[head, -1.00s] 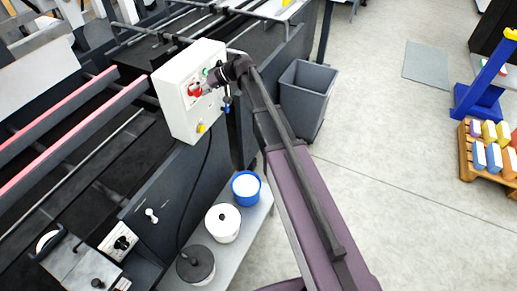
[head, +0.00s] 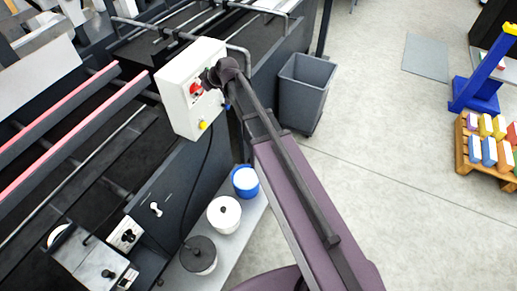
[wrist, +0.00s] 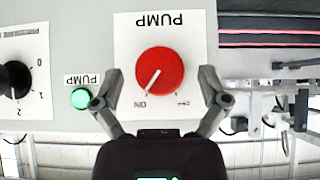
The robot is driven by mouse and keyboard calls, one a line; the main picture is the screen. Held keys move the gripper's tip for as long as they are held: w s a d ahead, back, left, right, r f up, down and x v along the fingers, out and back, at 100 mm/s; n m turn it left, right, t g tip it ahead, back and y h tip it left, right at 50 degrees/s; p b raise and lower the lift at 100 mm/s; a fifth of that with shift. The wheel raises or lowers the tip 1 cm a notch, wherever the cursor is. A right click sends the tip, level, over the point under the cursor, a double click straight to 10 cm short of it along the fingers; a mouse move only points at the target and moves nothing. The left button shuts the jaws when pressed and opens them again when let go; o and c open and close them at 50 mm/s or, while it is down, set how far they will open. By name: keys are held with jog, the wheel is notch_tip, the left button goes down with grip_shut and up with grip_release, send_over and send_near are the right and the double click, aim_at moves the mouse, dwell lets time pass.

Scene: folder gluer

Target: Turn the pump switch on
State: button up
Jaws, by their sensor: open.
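The pump switch is a round red knob (wrist: 160,72) on a white plate marked PUMP, upside down in the wrist view. Its white pointer line is directed at the ON mark. A green lamp (wrist: 82,98) with its own PUMP label glows beside the plate. My gripper (wrist: 160,80) is open, with one finger on each side of the knob and a gap to it on both sides. In the head view my gripper (head: 207,80) is at the front of the white control box (head: 181,112), partly covering it; the red knob (head: 195,89) shows just left of it.
A black rotary selector (wrist: 15,79) with numbers is at the wrist view's left edge. A yellow button (head: 203,124) is low on the box. A grey bin (head: 305,92) stands to the right. Pots and a blue bucket (head: 245,182) sit on a low shelf below.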

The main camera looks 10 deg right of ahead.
jog(key=p+v, duration=0.9)
jog(key=v, duration=0.5)
jog(key=s+d+f+m+g+h+b, duration=0.1)
jog(key=s+d+f+m+b, duration=0.1)
jog(key=f+b, duration=0.5)
jog(key=s+d+f+m+g+h+b, duration=0.1)
jog(key=s+d+f+b, duration=0.4)
jog(key=f, duration=0.5)
jog(key=s+d+f+m+g+h+b, duration=0.2)
jog(key=s+d+f+m+h+b, duration=0.1)
jog(key=s+f+b, duration=0.3)
notch_tip(320, 180, down, 3)
jog(key=m+b, duration=0.1)
jog(key=b, duration=0.1)
jog(key=shift+s+d+b, duration=0.25)
jog(key=shift+b, duration=0.15)
jog(key=s+d+m+g+h, duration=0.1)
jog(key=s+d+m+h, duration=0.1)
jog(key=s+d+m, duration=0.1)
jog(key=s+d, duration=0.1)
jog(key=s, duration=0.1)
jog(key=shift+s+d+f+g, duration=0.2)
jog(key=shift+s+g, duration=0.1)
jog(key=shift+s, duration=0.1)
jog(key=c, duration=0.5)
